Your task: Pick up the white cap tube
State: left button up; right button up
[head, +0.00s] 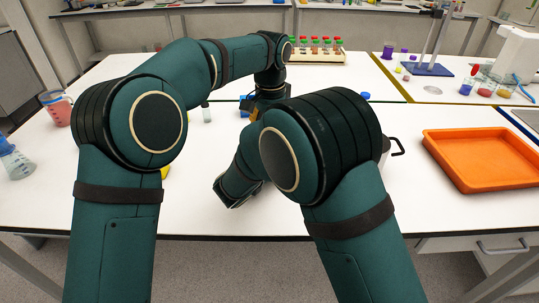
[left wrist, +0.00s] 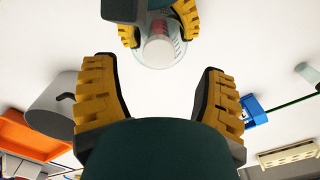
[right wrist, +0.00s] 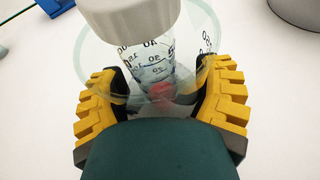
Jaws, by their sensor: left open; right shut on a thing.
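The white cap tube (right wrist: 150,60) stands inside a clear graduated beaker (right wrist: 92,60), its white cap rising above the rim. Something red shows low in it. My right gripper (right wrist: 161,78) is shut on the beaker, one finger on each side. In the left wrist view the white cap (left wrist: 157,50) and the beaker (left wrist: 178,60) appear at top centre, with the right gripper's fingers around the beaker. My left gripper (left wrist: 158,70) is open, with its fingertips apart below the beaker in that picture. In the head view my right arm hides the tube and beaker.
A grey pot (left wrist: 58,105) and an orange tray (head: 480,160) stand to the right in the head view. A blue item (left wrist: 252,110) lies near the left gripper. A small vial (head: 206,113) stands left of it. A rack of capped tubes (head: 316,55) stands at the back.

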pick_arm(q)
jog(key=f, duration=0.4)
jog(key=shift+s+a+f, duration=0.1)
jog(key=shift+s+f, duration=0.15)
grip_shut()
jog(key=shift+r, duration=0.15)
notch_tip(320, 180, up, 18)
dwell(1.3)
dwell(0.4)
pick_arm(e)
jog(key=o, duration=1.3)
